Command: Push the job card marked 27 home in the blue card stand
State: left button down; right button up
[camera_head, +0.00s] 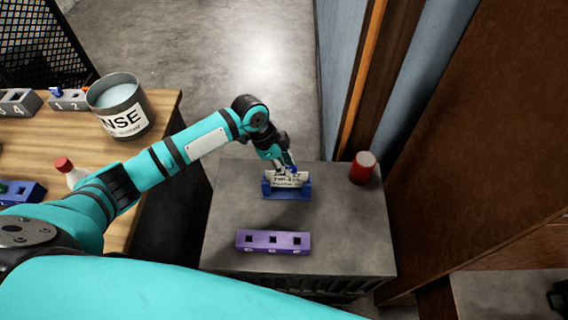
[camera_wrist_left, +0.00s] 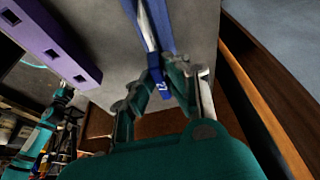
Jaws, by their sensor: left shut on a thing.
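The blue card stand (camera_head: 287,192) is on the grey-topped cabinet in the head view. The white job card (camera_head: 289,180) stands in it, with printed lines facing me. In the left wrist view the card (camera_wrist_left: 147,30) is seen nearly edge-on between the blue walls of the stand (camera_wrist_left: 161,18). A blue tab marked 27 (camera_wrist_left: 164,86) shows between the fingers. My left gripper (camera_head: 285,167) is at the card's top edge, shut on the tab; it also shows in the left wrist view (camera_wrist_left: 168,72). How deep the card sits is hard to tell.
A purple block with square holes (camera_head: 273,241) lies nearer me on the cabinet top (camera_head: 340,225). A red can (camera_head: 362,168) stands right of the stand. The wooden table (camera_head: 60,150) at left holds a bucket (camera_head: 118,105) and a red-capped bottle (camera_head: 72,174). Walls close off the right.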

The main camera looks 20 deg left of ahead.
pick_arm(q)
jog(key=shift+f+b, duration=0.3)
jog(key=shift+f, duration=0.8)
jog(key=c, duration=1)
grip_release()
jog(key=shift+o, duration=0.2)
jog(key=shift+r, duration=0.1)
jog(key=p+v, duration=0.7)
